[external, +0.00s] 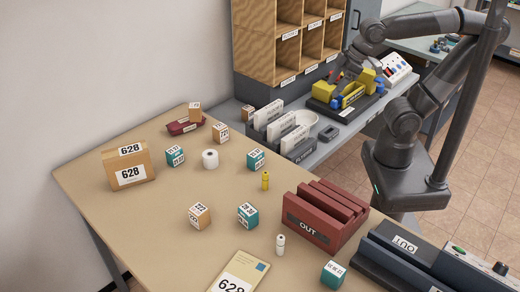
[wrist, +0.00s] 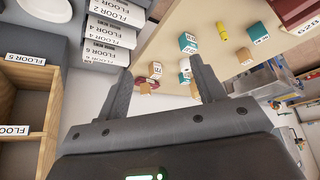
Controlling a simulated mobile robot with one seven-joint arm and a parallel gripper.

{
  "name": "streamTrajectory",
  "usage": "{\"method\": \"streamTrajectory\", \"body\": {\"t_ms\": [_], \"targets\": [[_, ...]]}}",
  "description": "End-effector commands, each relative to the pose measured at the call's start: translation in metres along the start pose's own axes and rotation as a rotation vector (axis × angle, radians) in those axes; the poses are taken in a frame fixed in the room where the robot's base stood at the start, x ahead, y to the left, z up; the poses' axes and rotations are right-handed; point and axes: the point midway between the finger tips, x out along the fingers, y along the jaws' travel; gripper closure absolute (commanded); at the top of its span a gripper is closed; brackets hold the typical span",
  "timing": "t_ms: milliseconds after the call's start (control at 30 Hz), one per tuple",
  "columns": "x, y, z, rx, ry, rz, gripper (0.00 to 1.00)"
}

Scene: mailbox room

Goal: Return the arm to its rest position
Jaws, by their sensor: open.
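My arm (external: 425,97) stands at the right in the external view, on a dark base beside the table. It is bent, with its upper links reaching left toward the wooden pigeonholes. My gripper (wrist: 162,82) shows in the wrist view with its two dark fingers spread apart and nothing between them. In the external view, the gripper end is small and dark against the grey counter, above the yellow and black device (external: 347,97). No contact with anything is visible.
The tan table (external: 150,215) holds several small boxes, a 628 carton (external: 128,166) and a red OUT rack (external: 325,212). Wooden pigeonholes (external: 290,40) stand at the back. Tiled floor is open at the right.

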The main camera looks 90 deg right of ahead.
Motion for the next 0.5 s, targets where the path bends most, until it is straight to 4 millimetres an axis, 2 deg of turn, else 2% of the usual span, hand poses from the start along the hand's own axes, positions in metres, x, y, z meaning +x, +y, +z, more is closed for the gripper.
{"method": "streamTrajectory", "body": {"t_ms": [100,200,500], "targets": [[0.001,-0.002,0.02,0.002,0.006,-0.005,0.38],[0.001,-0.003,0.026,0.003,0.006,-0.007,0.38],[0.001,-0.003,0.026,0.004,0.006,-0.007,0.38]]}}
